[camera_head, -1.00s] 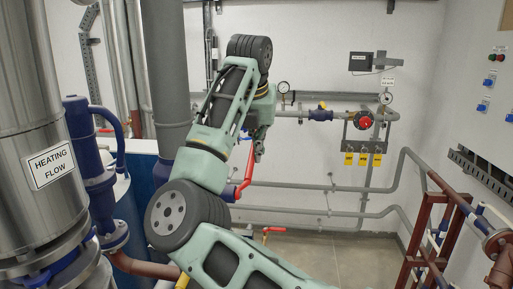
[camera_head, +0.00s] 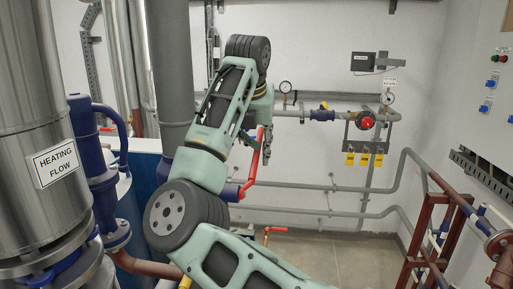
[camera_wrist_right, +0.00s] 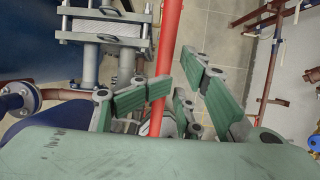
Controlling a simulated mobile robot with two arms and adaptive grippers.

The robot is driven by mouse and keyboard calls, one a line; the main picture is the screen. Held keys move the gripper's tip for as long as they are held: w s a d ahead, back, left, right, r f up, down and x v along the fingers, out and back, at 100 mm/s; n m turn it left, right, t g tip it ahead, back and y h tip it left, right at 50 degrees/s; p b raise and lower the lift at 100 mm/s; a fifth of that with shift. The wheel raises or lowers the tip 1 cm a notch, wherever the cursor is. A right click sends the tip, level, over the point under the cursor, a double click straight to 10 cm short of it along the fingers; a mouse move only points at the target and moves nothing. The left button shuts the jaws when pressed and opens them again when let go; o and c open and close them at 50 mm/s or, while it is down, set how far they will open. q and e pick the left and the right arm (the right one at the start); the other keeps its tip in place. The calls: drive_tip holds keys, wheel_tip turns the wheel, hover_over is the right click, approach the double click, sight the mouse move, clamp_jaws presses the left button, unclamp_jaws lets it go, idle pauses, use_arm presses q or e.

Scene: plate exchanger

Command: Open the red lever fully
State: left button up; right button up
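The red lever (camera_head: 253,165) slants up from a blue valve body (camera_head: 230,192) in the head view, beside my right gripper (camera_head: 265,152). Part of it is hidden behind the gripper and arm. In the right wrist view the red lever (camera_wrist_right: 170,40) runs from the top edge down between the finger pads of my right gripper (camera_wrist_right: 178,92). The green pads stand apart, with gaps beside the lever, so the gripper looks open. Whether any pad touches the lever cannot be told. My left gripper is not in view.
A steel column labelled HEATING FLOW (camera_head: 52,163) and blue pipework (camera_head: 103,175) stand at the left. Grey pipes (camera_head: 330,187) run along the back wall. A smaller red handle (camera_head: 276,229) sits lower down. A brown frame (camera_head: 425,235) stands right; floor between is clear.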

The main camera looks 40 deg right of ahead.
drive_tip(key=v, duration=0.8)
drive_tip(key=shift+w+d+r, duration=0.25)
drive_tip(key=shift+r, duration=0.25)
idle(0.4)
wheel_tip(320, 180, up, 11)
hover_over(254, 155)
drive_tip(key=s+a, duration=0.3)
drive_tip(key=a, duration=0.1)
drive_tip(key=shift+d, duration=0.15)
drive_tip(key=shift+c, duration=0.3)
